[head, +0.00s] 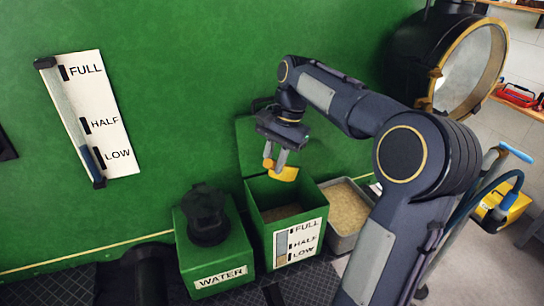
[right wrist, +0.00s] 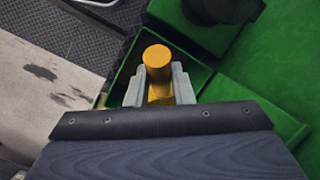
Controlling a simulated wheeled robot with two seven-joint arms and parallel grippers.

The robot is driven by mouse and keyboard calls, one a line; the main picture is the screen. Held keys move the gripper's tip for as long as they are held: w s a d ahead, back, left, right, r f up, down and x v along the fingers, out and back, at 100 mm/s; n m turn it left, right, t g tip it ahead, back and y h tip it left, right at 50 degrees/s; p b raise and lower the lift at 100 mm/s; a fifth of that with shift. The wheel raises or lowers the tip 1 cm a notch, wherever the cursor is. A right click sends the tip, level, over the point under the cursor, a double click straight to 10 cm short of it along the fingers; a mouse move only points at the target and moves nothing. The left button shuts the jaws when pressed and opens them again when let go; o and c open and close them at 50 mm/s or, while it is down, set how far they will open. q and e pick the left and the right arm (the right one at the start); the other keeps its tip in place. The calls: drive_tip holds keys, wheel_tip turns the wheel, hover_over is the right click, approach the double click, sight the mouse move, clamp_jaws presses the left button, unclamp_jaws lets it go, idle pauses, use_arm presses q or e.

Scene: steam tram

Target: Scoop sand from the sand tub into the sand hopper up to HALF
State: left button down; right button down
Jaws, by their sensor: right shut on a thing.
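My right gripper (head: 274,162) is shut on a yellow scoop (head: 284,174), held above the open sand hopper. The scoop's round orange end (right wrist: 157,57) shows between the fingers in the right wrist view; whether sand is in it cannot be seen. The sand hopper (head: 258,217) is a green box with sand inside. Its front gauge (head: 297,243) reads FULL, HALF, LOW; the sand-coloured part stands around LOW. The grey sand tub (head: 342,240) with pale sand stands to the right of the hopper. My left gripper is not in view.
A green WATER box (head: 220,272) with a black cap (head: 207,215) stands left of the hopper. A wall gauge (head: 95,115) hangs on the green wall. A round black boiler door (head: 467,70) is at the upper right. A yellow case (head: 502,207) is on the floor at the right.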

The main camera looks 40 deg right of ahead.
drive_tip(key=shift+s+a+f+n+t+h+b, duration=0.1)
drive_tip(key=shift+s+a+f+t+h+b, duration=0.3)
drive_tip(key=shift+a+h+b, duration=0.9)
drive_tip(key=shift+s+a+f+n+t+h+b, duration=0.1)
drive_tip(key=shift+s+a+t+h+b, duration=0.35)
drive_tip(key=shift+b, duration=1.6)
drive_tip(key=shift+s+a+f+n+t+h+b, duration=0.1)
drive_tip(key=shift+s+a+f+t+h+b, duration=0.45)
drive_tip(key=shift+h+b, duration=1)
drive_tip(key=shift+w+r, duration=0.15)
drive_tip(key=shift+r, duration=0.2)
